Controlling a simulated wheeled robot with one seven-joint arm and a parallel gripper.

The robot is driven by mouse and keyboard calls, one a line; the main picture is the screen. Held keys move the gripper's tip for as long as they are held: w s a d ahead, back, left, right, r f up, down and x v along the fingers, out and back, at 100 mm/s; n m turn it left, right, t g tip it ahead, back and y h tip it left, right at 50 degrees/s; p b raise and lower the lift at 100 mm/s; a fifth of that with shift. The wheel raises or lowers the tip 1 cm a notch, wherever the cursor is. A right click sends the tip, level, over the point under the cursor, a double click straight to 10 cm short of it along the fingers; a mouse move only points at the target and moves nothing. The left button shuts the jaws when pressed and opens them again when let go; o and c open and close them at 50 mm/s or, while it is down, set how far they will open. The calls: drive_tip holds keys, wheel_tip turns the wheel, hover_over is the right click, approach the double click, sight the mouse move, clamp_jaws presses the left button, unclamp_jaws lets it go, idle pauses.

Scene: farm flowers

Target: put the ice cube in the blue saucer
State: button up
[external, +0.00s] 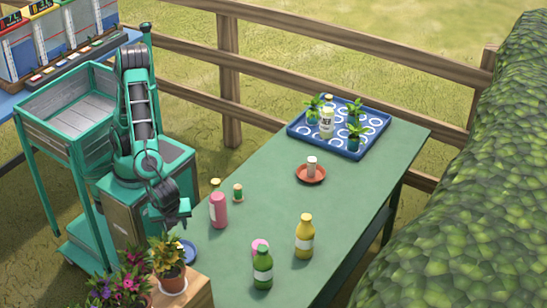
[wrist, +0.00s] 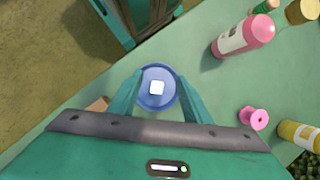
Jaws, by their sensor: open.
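The blue saucer (wrist: 173,103) lies near the table edge in the wrist view. The white ice cube (wrist: 157,88) shows inside the saucer's outline, near its middle, and appears to rest in it. My gripper (wrist: 158,78) is open, with one finger on each side of the saucer and a gap between the fingers and the cube. In the external view my gripper (external: 172,217) is low over the table's left edge, and part of the saucer (external: 188,252) shows just below it. The cube cannot be made out there.
A pink bottle (external: 218,209), a pink spool (wrist: 255,118), a green bottle (external: 263,268) and a yellow bottle (external: 304,238) stand to the right. A potted plant (external: 170,262) is close by at the front. A blue tray (external: 338,147) is at the far end.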

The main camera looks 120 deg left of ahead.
drive_tip(key=s+a+r+n+t+h, duration=0.15)
drive_tip(key=s+a+r, duration=0.35)
drive_tip(key=s+r, duration=0.5)
drive_tip(key=s+a+t+h, duration=0.1)
drive_tip(key=s+a, duration=0.1)
drive_tip(key=s, duration=1)
drive_tip(key=shift+s+a+f+n+h, duration=0.35)
drive_tip(key=shift+a+f+n, duration=0.05)
drive_tip(key=shift+f+n, duration=0.05)
drive_tip(key=shift+t, duration=0.35)
